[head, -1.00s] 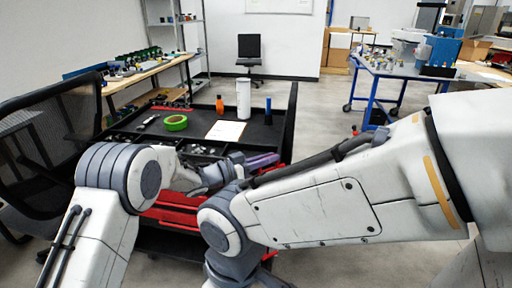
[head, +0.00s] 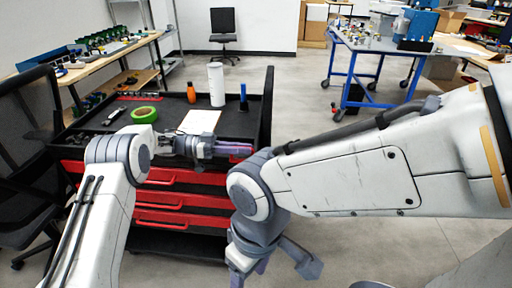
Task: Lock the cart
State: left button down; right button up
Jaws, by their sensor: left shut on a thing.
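The cart (head: 92,146) is a black tool cart with a flat top and several closed red-fronted drawers (head: 172,198) facing me. My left gripper (head: 238,149), with purple fingers, lies at the front edge of the cart top, near its right corner. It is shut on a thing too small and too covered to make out. My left forearm hides part of the cart's front left. My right gripper (head: 276,266) hangs low to the right of the cart, fingers spread, empty. No lock can be made out.
On the cart top stand a white cylinder (head: 216,84), an orange bottle (head: 191,94), a blue bottle (head: 243,98), green tape (head: 144,114) and paper (head: 200,122). A mesh chair (head: 30,150) is close left. A blue table (head: 375,50) stands back right; floor between is clear.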

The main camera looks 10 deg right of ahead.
pick_arm(q)
jog(key=shift+d+r+g, duration=0.1)
jog(key=shift+d+g, duration=0.1)
jog(key=shift+g, duration=0.1)
pick_arm(e)
jog(key=shift+d, duration=0.35)
pick_arm(q)
jog(key=shift+s, duration=0.1)
jog(key=c, duration=0.9)
grip_release()
jog(key=shift+a, duration=0.15)
jog(key=b+v, duration=0.1)
jog(key=v, duration=0.9)
jog(key=shift+a, duration=0.2)
pick_arm(e)
jog(key=shift+f, duration=0.55)
